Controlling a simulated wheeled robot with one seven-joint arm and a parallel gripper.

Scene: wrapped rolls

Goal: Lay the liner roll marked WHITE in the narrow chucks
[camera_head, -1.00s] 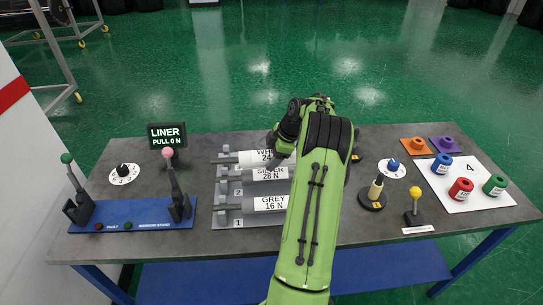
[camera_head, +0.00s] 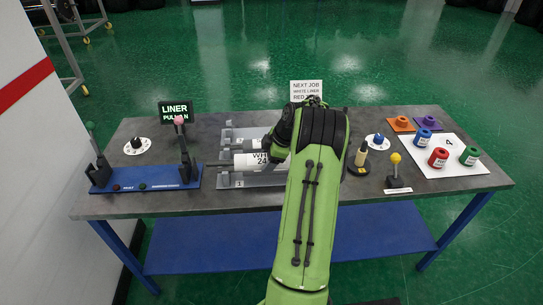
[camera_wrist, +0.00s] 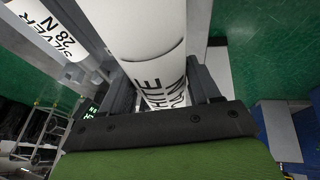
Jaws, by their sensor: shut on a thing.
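The white liner roll (camera_head: 245,161), with WHITE partly readable and 24 on its label, is held in my gripper (camera_head: 276,152). In the wrist view the white roll (camera_wrist: 148,38) lies between the two dark jaws (camera_wrist: 164,88), which are shut on it. In the head view it hangs over the front of the grey roll rack (camera_head: 265,181) and hides much of it. A blue-based stand (camera_head: 150,180) with two dark uprights, apparently the chucks, is to the left; nothing lies between its uprights. A SILVER 28 N roll (camera_wrist: 52,32) shows beside the white one in the wrist view.
A LINER display (camera_head: 175,109) and a dial (camera_head: 137,146) stand near the blue stand. A NEXT JOB sign (camera_head: 306,88) is behind my arm. Table between rack and stand is narrow.

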